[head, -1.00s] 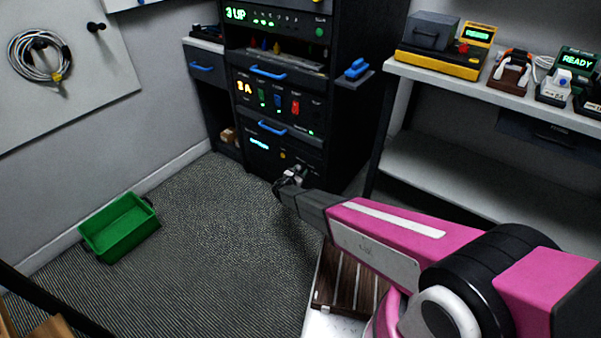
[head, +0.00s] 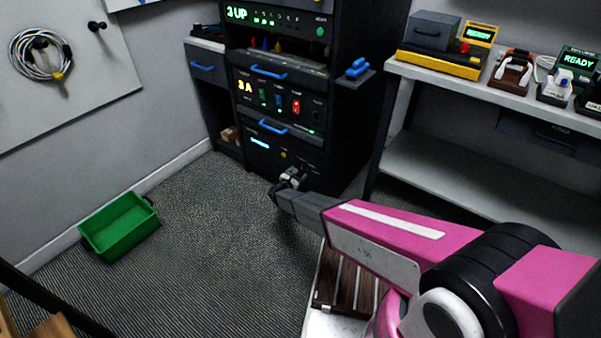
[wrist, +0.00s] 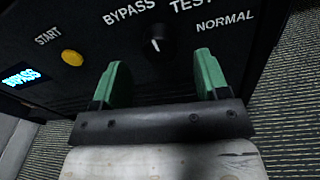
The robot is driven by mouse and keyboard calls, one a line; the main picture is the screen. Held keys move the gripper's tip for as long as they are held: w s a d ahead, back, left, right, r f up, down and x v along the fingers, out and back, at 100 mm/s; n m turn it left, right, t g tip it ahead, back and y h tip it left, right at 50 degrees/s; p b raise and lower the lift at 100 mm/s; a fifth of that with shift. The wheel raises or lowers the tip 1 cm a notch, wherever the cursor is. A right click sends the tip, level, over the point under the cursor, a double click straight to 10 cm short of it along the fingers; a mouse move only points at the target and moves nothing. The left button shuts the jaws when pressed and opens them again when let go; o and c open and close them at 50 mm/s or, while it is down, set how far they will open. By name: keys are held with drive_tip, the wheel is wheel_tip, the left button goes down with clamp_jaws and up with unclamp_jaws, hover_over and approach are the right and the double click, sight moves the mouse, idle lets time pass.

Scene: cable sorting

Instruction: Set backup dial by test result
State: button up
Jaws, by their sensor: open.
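The backup dial (wrist: 157,45) is a small black knob with a white mark on a dark panel. BYPASS, TEST and NORMAL are printed around it; I cannot tell surely which one the mark faces. To its left are a yellow START button (wrist: 72,58) and a lit blue display (wrist: 20,77) whose text ends in PASS. My gripper (wrist: 162,73) is open, its green fingers apart and empty, with the dial just beyond the gap between them. In the head view my gripper (head: 287,182) is at the rack's low front panel, and the dial is not clear there.
The dark rack (head: 345,130) has blue handles and lit panels above. A green bin (head: 120,228) lies on the carpet at left. A shelf (head: 450,100) with several devices stands at right. The carpet between bin and rack is clear.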

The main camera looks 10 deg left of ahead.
drive_tip(key=v, duration=0.7)
drive_tip(key=shift+s, duration=0.3)
drive_tip(key=shift+a, duration=0.1)
